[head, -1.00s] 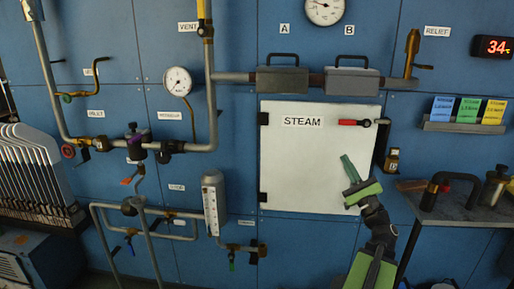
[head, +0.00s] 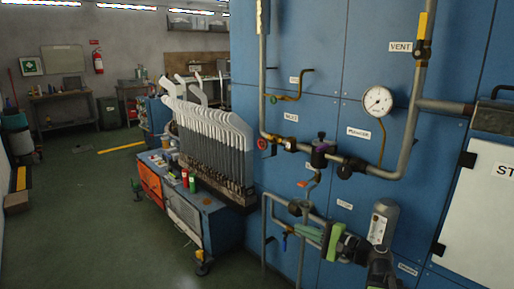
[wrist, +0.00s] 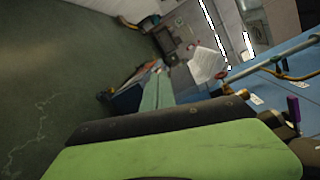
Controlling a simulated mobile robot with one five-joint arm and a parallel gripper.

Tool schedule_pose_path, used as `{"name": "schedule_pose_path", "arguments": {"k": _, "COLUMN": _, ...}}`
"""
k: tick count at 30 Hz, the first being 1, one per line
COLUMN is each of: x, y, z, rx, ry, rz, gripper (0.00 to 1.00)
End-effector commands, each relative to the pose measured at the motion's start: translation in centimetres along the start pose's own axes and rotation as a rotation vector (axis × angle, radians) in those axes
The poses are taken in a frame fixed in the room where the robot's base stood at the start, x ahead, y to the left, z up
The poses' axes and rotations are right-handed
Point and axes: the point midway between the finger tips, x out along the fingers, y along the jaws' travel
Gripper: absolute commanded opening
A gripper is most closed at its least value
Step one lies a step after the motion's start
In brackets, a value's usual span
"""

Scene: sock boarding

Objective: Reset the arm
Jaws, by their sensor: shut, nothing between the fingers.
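My arm with my green gripper (head: 308,233) is at the lower right of the head view, in front of the blue panel's lower pipes. Its fingers point left and are shut with nothing between them. In the wrist view, a broad green part of my gripper (wrist: 175,155) with a dark edge fills the bottom. No object is held.
The blue panel (head: 320,100) carries pipes, a pressure gauge (head: 378,100), valves and a white steam door (head: 485,210). A blue cart (head: 205,225) with a rack of white sock boards (head: 215,140) stands left of it. Green floor (head: 90,210) is open at left.

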Motion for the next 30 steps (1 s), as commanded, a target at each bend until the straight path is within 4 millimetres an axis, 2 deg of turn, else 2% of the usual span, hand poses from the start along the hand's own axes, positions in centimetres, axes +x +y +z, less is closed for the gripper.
{"name": "schedule_pose_path", "arguments": {"k": 1, "x": 2.8, "y": 2.8, "z": 2.3, "rx": -0.051, "ry": -0.045, "rz": 0.107, "gripper": 0.0}}
{"name": "schedule_pose_path", "arguments": {"k": 2, "x": 4.1, "y": 4.7, "z": 3.5, "rx": -0.09, "ry": -0.068, "rz": 0.18, "gripper": 0.0}}
{"name": "schedule_pose_path", "arguments": {"k": 3, "x": 5.7, "y": 7.5, "z": 5.1, "rx": -0.147, "ry": -0.102, "rz": 0.283, "gripper": 0.0}}
{"name": "schedule_pose_path", "arguments": {"k": 5, "x": 7.3, "y": 11.8, "z": 7.3, "rx": -0.247, "ry": -0.153, "rz": 0.451, "gripper": 0.0}}
{"name": "schedule_pose_path", "arguments": {"k": 6, "x": 7.7, "y": 14.7, "z": 8.4, "rx": -0.323, "ry": -0.185, "rz": 0.57, "gripper": 0.0}}
{"name": "schedule_pose_path", "arguments": {"k": 9, "x": 6.7, "y": 20.0, "z": 9.1, "rx": -0.489, "ry": -0.236, "rz": 0.83, "gripper": 0.0}}
{"name": "schedule_pose_path", "arguments": {"k": 13, "x": 3.0, "y": 23.5, "z": 7.3, "rx": -0.641, "ry": -0.253, "rz": 1.098, "gripper": 0.0}}
{"name": "schedule_pose_path", "arguments": {"k": 18, "x": -3.5, "y": 24.8, "z": 3.4, "rx": -0.767, "ry": -0.247, "rz": 1.406, "gripper": 0.0}}
{"name": "schedule_pose_path", "arguments": {"k": 21, "x": -6.9, "y": 24.6, "z": 2.3, "rx": -0.834, "ry": -0.307, "rz": 1.555, "gripper": 0.0}}
{"name": "schedule_pose_path", "arguments": {"k": 22, "x": -6.8, "y": 22.6, "z": 3.0, "rx": -0.83, "ry": -0.301, "rz": 1.547, "gripper": 0.0}}
{"name": "schedule_pose_path", "arguments": {"k": 30, "x": -7.2, "y": 14.9, "z": 5.6, "rx": -0.827, "ry": -0.295, "rz": 1.542, "gripper": 0.0}}
